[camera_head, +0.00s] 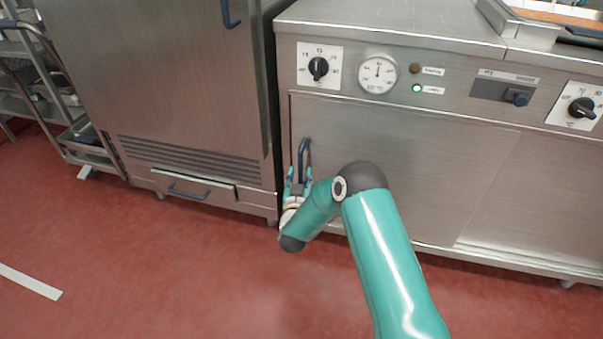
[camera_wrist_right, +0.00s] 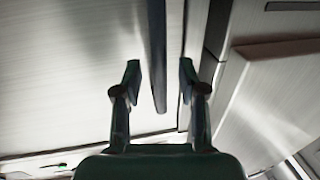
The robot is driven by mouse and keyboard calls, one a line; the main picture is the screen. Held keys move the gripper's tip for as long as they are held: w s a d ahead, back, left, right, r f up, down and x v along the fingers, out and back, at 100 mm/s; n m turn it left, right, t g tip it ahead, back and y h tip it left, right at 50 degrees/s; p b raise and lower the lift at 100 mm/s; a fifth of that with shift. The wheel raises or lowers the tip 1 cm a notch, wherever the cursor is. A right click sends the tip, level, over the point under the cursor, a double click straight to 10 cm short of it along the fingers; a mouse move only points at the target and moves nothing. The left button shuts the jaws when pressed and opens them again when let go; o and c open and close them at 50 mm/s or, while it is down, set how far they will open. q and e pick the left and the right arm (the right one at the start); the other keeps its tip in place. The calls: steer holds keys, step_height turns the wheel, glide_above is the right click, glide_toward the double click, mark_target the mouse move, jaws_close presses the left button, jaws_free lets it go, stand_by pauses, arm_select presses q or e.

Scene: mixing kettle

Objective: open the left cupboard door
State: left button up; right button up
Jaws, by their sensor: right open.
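The left cupboard door (camera_head: 400,145) is a flat brushed-steel panel under the control panel, and it looks closed. Its dark upright bar handle (camera_head: 304,150) is near its left edge. My right gripper (camera_head: 298,176) is open at the lower part of this handle. In the right wrist view, the handle (camera_wrist_right: 157,60) runs between the two spread fingers (camera_wrist_right: 160,68) of my right gripper, with gaps on both sides. I cannot tell whether the handle lies fully within finger depth. My left gripper is not in view.
A tall steel cabinet (camera_head: 170,80) with a vent and a low drawer (camera_head: 195,188) stands close on the left. Above the door are knobs (camera_head: 318,68) and a round gauge (camera_head: 377,74). A rack trolley (camera_head: 90,150) is at far left. The red floor (camera_head: 180,270) is open in front.

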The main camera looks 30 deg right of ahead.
steer(key=shift+x, duration=1.2)
jaws_close()
